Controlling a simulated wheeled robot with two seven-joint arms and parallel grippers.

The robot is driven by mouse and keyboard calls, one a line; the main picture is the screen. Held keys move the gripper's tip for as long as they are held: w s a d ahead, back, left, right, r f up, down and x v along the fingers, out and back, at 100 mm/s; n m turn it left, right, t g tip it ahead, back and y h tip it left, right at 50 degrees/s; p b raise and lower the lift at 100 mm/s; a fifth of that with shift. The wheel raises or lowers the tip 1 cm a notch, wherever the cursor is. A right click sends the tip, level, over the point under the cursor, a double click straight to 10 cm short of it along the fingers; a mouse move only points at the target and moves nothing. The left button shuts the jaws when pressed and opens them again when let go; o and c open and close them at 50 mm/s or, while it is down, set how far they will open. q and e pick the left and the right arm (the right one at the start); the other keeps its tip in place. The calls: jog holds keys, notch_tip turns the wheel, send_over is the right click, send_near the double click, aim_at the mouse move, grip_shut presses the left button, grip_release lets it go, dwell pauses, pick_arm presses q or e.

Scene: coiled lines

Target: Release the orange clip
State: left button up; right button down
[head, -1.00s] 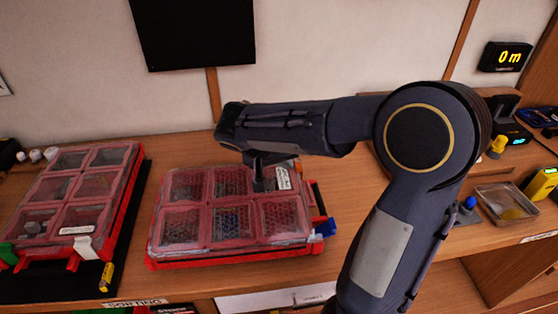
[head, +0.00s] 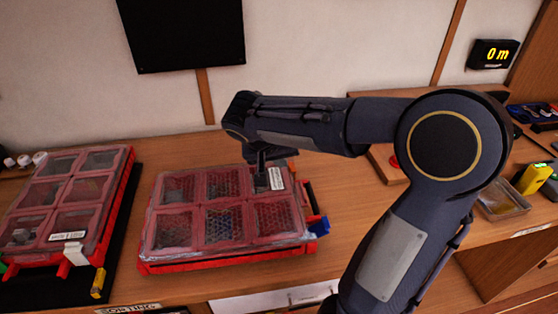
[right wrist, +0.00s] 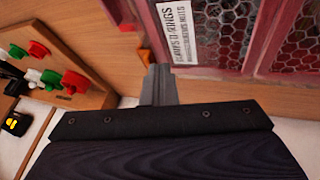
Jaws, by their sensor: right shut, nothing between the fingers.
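The red-framed case (head: 152,268) with a clear lid over several compartments lies closed on the bench in the head view. An orange clip (right wrist: 146,56) shows at the case's edge in the right wrist view, just beside my fingertips; whether they touch it I cannot tell. My right gripper (head: 262,184) is shut and empty, pointing down over the case's back right part, by the white label (head: 276,178). It also shows in the right wrist view (right wrist: 160,72). In the head view my arm hides the clip. My left gripper is out of view.
A blue clip (head: 320,226) sits on the case's right side. A second red case (head: 100,225) stands at the left on a dark mat. A board with red, green and white knobs (right wrist: 70,85) shows in the right wrist view. A clear tray (head: 500,205) lies at the right.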

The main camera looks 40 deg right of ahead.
aim_at(295, 169)
jog(key=d+y, duration=0.1)
jog(key=s+d+t+y+b, duration=0.1)
jog(key=d+m+t+y, duration=0.1)
jog(key=shift+s+r+y, duration=0.25)
jog(key=shift+s+y, duration=0.05)
jog(key=shift+s, duration=0.1)
jog(key=d+y+b, duration=0.1)
jog(key=s+t+y+b, duration=0.1)
jog(key=d+t+y, duration=0.1)
jog(key=shift+s+d+f+m+y+b, duration=0.2)
jog(key=shift+d+f+m+y+b, duration=0.05)
jog(key=shift+d+m+y+b, duration=0.15)
jog(key=shift+a+f, duration=0.1)
jog(key=shift+w+a+f, duration=0.3)
jog(key=shift+a+f, duration=0.05)
jog(key=shift+a, duration=0.2)
jog(key=shift+r, duration=0.15)
